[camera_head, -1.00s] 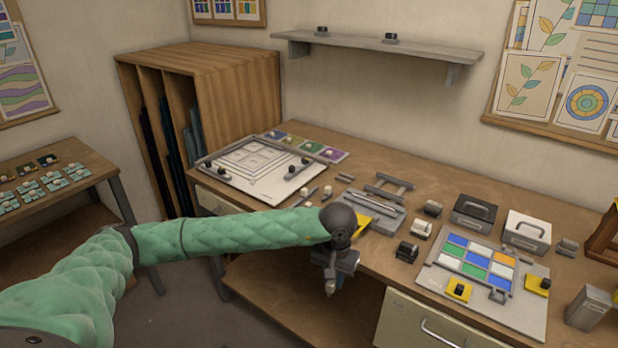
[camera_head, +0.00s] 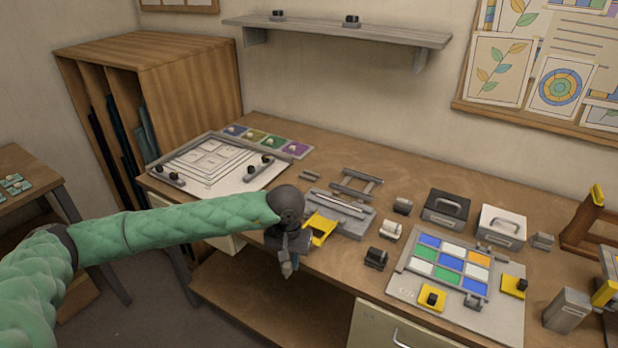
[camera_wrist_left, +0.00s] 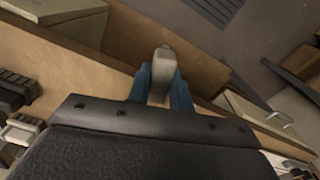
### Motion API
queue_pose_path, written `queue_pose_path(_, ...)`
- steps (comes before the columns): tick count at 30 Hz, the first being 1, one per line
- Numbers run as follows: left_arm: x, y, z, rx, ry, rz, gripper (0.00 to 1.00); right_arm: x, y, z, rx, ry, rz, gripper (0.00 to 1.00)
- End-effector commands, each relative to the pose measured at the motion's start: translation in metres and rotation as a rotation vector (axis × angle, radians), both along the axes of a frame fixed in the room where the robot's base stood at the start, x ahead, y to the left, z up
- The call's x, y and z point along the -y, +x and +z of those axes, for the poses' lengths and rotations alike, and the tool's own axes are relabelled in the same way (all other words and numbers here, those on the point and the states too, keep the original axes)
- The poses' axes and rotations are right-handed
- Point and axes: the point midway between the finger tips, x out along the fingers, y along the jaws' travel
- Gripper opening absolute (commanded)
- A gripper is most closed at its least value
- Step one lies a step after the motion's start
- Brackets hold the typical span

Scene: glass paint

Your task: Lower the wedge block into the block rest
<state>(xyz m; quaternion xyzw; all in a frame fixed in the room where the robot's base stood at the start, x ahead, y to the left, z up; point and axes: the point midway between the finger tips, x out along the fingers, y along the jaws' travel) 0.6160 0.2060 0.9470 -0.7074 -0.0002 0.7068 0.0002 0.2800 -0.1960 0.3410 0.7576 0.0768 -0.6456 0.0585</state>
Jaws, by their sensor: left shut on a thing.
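My left gripper (camera_head: 289,262) hangs in front of the workbench's front edge, its arm coming in from the left. It is shut on a pale grey block, the wedge block (camera_wrist_left: 162,72), which shows between the blue fingers in the left wrist view. My right gripper is out of view.
A grey slotted fixture (camera_head: 341,212) lies behind the yellow holder. Small dark and white blocks (camera_head: 391,230) stand to its right. A coloured glass panel (camera_head: 452,262) lies further right. A white drawing board (camera_head: 215,163) is at the left.

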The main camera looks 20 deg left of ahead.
Motion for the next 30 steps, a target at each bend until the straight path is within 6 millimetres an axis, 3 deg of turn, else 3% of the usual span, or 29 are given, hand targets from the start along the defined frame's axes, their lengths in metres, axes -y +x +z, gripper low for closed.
queue_pose_path(10,0.000,0.000,0.003,0.001,0.000,0.000,0.00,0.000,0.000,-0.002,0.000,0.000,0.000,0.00)
queue_pose_path(30,0.000,0.000,0.030,0.001,0.000,0.000,0.00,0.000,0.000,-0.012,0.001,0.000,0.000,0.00)
